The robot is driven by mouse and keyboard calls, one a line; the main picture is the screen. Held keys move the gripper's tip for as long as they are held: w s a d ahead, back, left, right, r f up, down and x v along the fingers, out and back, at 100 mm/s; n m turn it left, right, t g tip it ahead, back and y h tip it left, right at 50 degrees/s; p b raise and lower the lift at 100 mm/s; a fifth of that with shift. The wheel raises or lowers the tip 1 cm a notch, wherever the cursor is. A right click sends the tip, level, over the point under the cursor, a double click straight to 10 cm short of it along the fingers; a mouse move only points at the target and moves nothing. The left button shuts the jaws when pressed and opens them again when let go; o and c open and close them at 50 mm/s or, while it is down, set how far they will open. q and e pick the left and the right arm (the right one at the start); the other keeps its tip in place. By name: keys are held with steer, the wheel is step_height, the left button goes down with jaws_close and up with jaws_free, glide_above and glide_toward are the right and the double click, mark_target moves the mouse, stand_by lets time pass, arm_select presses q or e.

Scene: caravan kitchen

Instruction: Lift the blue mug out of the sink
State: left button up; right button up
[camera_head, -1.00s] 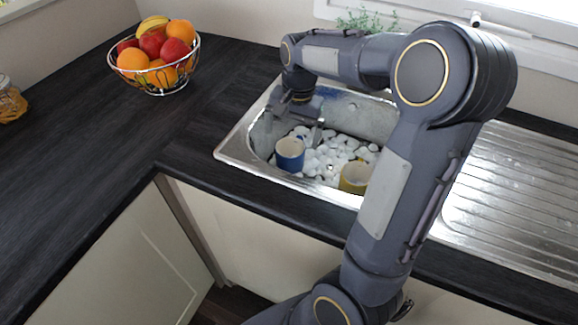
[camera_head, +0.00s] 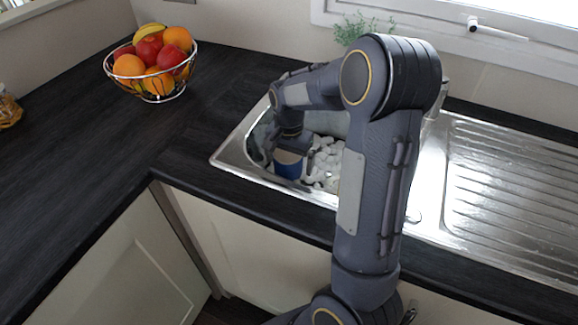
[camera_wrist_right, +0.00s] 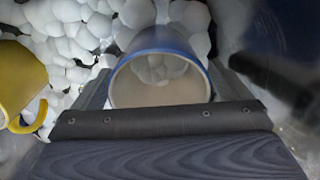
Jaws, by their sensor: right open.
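The blue mug (camera_head: 287,170) stands in the left part of the sink (camera_head: 228,152), among white foam-like lumps. My right gripper (camera_head: 291,152) is down in the sink at the mug's top. In the wrist view its open fingers (camera_wrist_right: 160,82) lie one on each side of the mug; whether they touch it I cannot tell. A yellow mug (camera_wrist_right: 24,86) lies to the left there; my arm hides it in the head view. My left gripper is out of view.
The sink's near rim and walls closely surround my right gripper. The ribbed drainboard (camera_head: 510,195) on the right is bare. A wire fruit bowl (camera_head: 152,72) stands on the dark worktop (camera_head: 75,150) at back left. A green plant (camera_head: 362,28) stands by the window.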

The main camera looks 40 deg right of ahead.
steer(key=c, duration=1.3)
steer(key=shift+r, duration=0.1)
step_height(320, 180, up, 10)
steer(key=p, duration=0.1)
step_height(320, 180, up, 10)
steer(key=s+a+p, duration=0.1)
steer(key=a+p, duration=0.1)
steer(key=p, duration=0.7)
steer(key=shift+s+a+r, duration=0.2)
steer(key=shift+a, duration=0.1)
